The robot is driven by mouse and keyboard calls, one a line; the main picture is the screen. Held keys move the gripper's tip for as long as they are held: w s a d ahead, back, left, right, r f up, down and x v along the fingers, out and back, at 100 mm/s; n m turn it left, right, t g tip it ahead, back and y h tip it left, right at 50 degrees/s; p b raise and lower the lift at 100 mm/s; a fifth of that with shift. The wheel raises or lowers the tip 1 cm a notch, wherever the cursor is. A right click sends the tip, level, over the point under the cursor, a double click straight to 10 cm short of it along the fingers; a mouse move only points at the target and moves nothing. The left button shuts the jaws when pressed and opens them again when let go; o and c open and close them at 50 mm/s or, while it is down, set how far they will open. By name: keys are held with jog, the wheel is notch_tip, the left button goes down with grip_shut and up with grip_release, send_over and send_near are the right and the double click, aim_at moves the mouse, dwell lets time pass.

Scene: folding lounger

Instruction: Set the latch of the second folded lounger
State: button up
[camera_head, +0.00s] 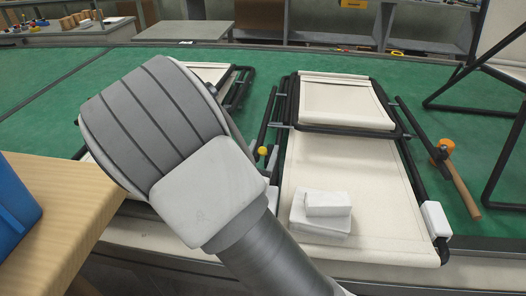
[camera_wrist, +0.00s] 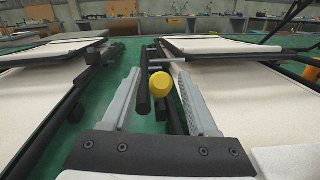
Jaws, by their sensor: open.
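A folded lounger with cream fabric and a black frame (camera_head: 333,165) lies on the green surface right of my arm in the head view. A yellow knob (camera_head: 262,150), probably the latch, stands at its left side by dark bars. In the wrist view the yellow knob (camera_wrist: 161,84) sits between the fingers of my gripper (camera_wrist: 160,78), with visible gaps on both sides. My gripper is open and holds nothing. Another cream folded lounger (camera_head: 208,72) is partly hidden behind my arm. Whether the knob touches a finger pad is not clear; it looks apart.
White blocks (camera_head: 322,210) lie on the right lounger's fabric. An orange-and-wood tool (camera_head: 456,172) lies to its right, near a standing black frame (camera_head: 480,80). A wooden table (camera_head: 60,220) with a blue bin (camera_head: 12,205) is at the near left.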

grip_shut()
dwell(1.4)
